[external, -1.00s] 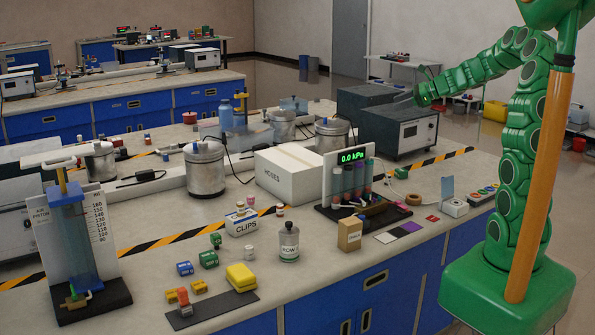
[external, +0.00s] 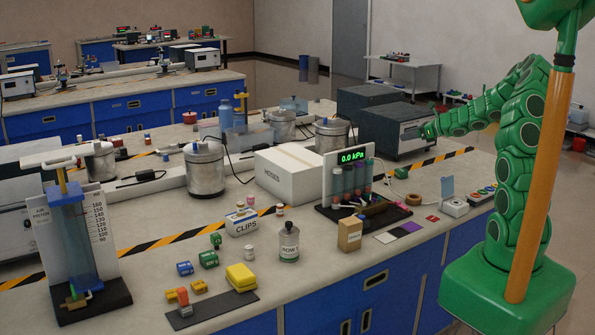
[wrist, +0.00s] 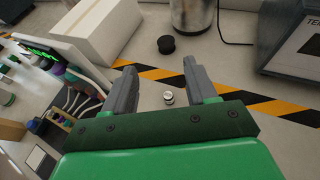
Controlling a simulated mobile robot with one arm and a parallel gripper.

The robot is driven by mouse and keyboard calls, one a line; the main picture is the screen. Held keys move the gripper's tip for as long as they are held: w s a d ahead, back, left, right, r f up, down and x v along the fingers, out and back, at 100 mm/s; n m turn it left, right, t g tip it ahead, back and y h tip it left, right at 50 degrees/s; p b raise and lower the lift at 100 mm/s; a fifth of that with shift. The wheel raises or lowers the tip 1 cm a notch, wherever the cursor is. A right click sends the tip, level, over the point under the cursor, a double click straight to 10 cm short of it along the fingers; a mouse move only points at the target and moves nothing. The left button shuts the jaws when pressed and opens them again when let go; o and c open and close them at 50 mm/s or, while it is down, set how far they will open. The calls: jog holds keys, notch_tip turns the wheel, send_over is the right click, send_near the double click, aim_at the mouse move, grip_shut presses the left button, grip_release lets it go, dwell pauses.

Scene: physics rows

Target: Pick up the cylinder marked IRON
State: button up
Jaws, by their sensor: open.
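No mark reading IRON is legible in either view, so I cannot tell which thing is that cylinder. In the wrist view a small silvery, round-topped piece (wrist: 168,97) stands on the bench, seen between my fingers and nearer the palm. A black round piece (wrist: 166,44) lies beyond the fingertips, by the striped tape. My gripper (wrist: 157,66) is open, its two grey fingers apart with nothing between them. In the external view my gripper (external: 416,132) is in front of the large grey instrument box, above the right part of the bench.
The white HOSES box (external: 290,175) and a pressure display rack (external: 359,180) stand left of my gripper. The grey instrument box (external: 398,128) is close behind it. Striped tape (wrist: 145,72) crosses the bench. Bare bench surface surrounds the silvery piece.

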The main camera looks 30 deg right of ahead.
send_near(388, 175)
jog(key=shift+w+f, duration=1.05)
jog(key=shift+f, duration=0.05)
jog(key=shift+x, duration=1.3)
jog(key=w+a, duration=0.1)
jog(key=w+a+f, duration=0.1)
jog(key=w, duration=0.1)
jog(key=shift+a+f, duration=0.1)
jog(key=shift+a, duration=0.15)
jog(key=shift+w+a+f, duration=0.25)
jog(key=shift+w, duration=0.3)
jog(key=shift+c, duration=0.5)
grip_shut()
